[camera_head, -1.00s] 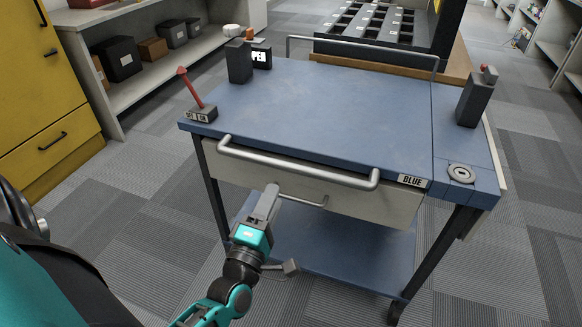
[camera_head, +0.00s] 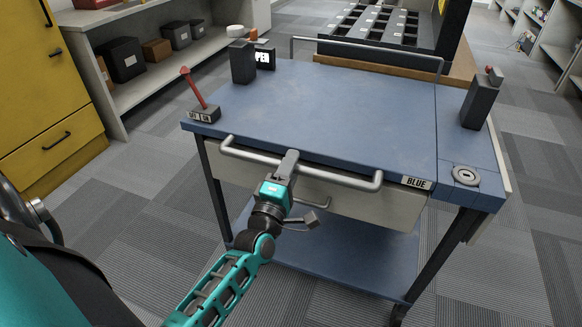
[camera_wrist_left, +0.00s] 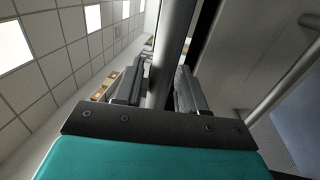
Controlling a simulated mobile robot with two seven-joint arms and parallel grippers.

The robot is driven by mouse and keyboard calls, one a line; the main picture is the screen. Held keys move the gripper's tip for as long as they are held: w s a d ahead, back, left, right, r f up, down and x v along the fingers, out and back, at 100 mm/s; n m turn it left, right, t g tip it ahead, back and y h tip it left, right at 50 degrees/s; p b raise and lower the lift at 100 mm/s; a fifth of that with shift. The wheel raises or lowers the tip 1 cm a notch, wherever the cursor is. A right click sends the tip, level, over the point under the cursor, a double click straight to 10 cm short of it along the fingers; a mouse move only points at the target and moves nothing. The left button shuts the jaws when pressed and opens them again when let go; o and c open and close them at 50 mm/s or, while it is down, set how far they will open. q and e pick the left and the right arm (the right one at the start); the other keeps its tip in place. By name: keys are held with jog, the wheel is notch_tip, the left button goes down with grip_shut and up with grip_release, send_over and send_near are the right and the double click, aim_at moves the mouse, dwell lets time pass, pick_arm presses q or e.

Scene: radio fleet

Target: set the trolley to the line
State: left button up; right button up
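The blue-topped trolley (camera_head: 330,110) stands in front of me, with a label reading BLUE (camera_head: 416,183) on its front edge. A grey push handle (camera_head: 330,176) runs along the front; it also shows in the left wrist view (camera_wrist_left: 176,35). My left gripper (camera_head: 287,160) is at the middle of this handle. In the left wrist view my left gripper (camera_wrist_left: 160,88) has its fingers apart on either side of the bar, with small gaps visible. My right gripper is not in view. I see no floor line that I can pick out.
A red lever (camera_head: 193,88) on a small switch block stands at the trolley's left corner. Dark posts (camera_head: 242,62) and (camera_head: 480,100) rise from its top. A bench with a dark rack (camera_head: 385,30) is behind. Shelves (camera_head: 180,65) and a yellow cabinet (camera_head: 45,100) are left.

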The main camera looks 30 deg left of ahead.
pick_arm(q)
grip_shut()
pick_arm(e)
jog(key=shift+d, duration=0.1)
pick_arm(q)
jog(key=shift+s+f, duration=0.1)
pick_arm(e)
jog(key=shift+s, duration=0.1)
